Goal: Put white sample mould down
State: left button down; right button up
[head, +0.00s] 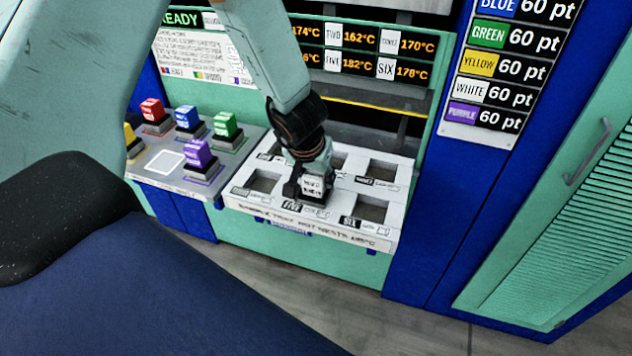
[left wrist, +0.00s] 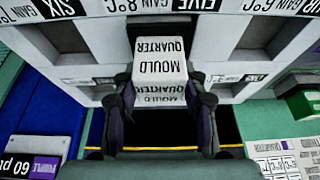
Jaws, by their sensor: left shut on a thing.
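The white sample mould (head: 314,184) is between the fingers of my left gripper (head: 311,178), which is shut on it. In the left wrist view the mould (left wrist: 160,68) shows lettering reading "MOULD" and "QUARTER", with a finger of the gripper (left wrist: 160,112) on each side. In the head view it is at the front middle position, by the FIVE label, of a pale tray (head: 318,229) with square nests. The gripper and mould hide that nest, so I cannot tell whether the mould is seated or just above it. My right gripper is not in view.
Empty nests lie left (head: 264,181) and right (head: 371,208) of the mould. A grey stand (head: 150,184) to the left holds red, blue, green, purple and yellow moulds and an empty white square (head: 165,162). A blue post (head: 437,190) stands right.

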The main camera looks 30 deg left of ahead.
pick_arm(q)
jog(key=shift+w+a+f, duration=0.15)
jog(key=shift+a+f, duration=0.05)
jog(key=shift+a, duration=0.2)
jog(key=shift+d, duration=0.15)
jog(key=c, duration=1)
grip_release()
jog(key=shift+d+f, duration=0.1)
jog(key=shift+d, duration=0.1)
jog(key=shift+c, duration=0.2)
jog(key=o, duration=0.3)
jog(key=shift+a+f, duration=0.1)
jog(key=shift+a, duration=0.15)
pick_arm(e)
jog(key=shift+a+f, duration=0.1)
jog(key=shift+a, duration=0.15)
